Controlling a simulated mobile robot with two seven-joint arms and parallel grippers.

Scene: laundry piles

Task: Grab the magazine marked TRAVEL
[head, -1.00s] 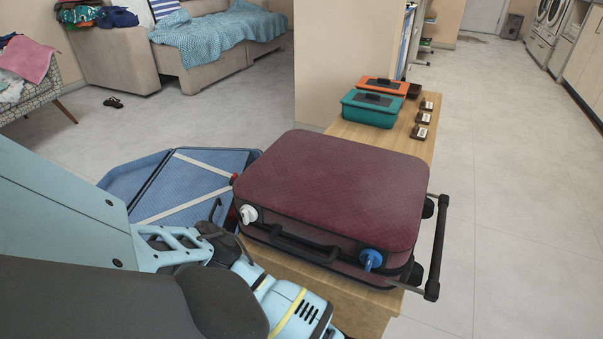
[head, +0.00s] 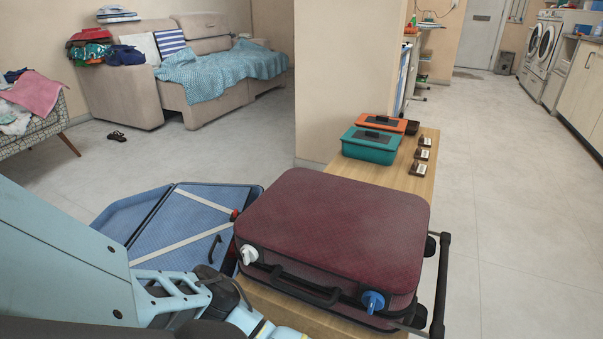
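I see no magazine marked TRAVEL in the head view. My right gripper is not in view.
A teal case (head: 370,146), an orange case (head: 385,124) and several small dark labelled items stand farther back on the bench. A wall corner rises behind them. A sofa (head: 195,90) with a blue blanket is at the back left. Open floor lies right of the bench.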

